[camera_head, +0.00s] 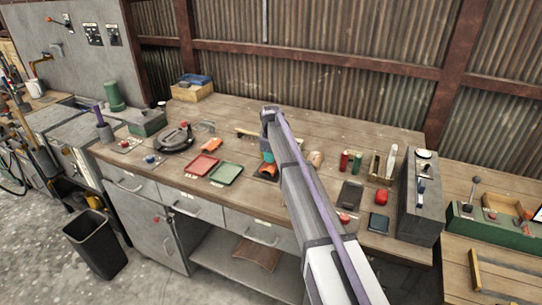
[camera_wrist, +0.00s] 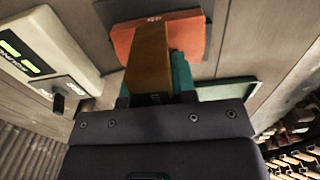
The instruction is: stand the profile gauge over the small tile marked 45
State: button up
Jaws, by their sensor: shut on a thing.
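My gripper (camera_wrist: 155,97) is shut on a teal piece with a brown block on it, which I take to be the profile gauge (camera_wrist: 150,60). In the head view my gripper (camera_head: 266,138) is over the middle of the bench, and my arm hides part of that spot. An orange tile also shows just under the gripper in the head view (camera_head: 268,170). Whether the gauge touches the tile I cannot tell.
A red tray (camera_head: 203,164) and a green tray (camera_head: 226,174) lie left of the gripper. Another orange tile (camera_head: 210,145) lies behind them. A tan piece (camera_head: 316,158) and red and green cylinders (camera_head: 344,161) stand to the right. A grey box (camera_head: 425,200) stands at the bench's right end.

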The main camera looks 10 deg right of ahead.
jog(key=shift+f, duration=0.1)
jog(key=shift+f+b, duration=0.35)
jog(key=shift+b, duration=0.1)
jog(key=shift+f+b, duration=0.3)
jog(key=o, duration=1)
jog(key=shift+c, duration=0.2)
jog(key=shift+r, duration=0.1)
notch_tip(320, 180, up, 11)
jog(key=p, duration=1.1)
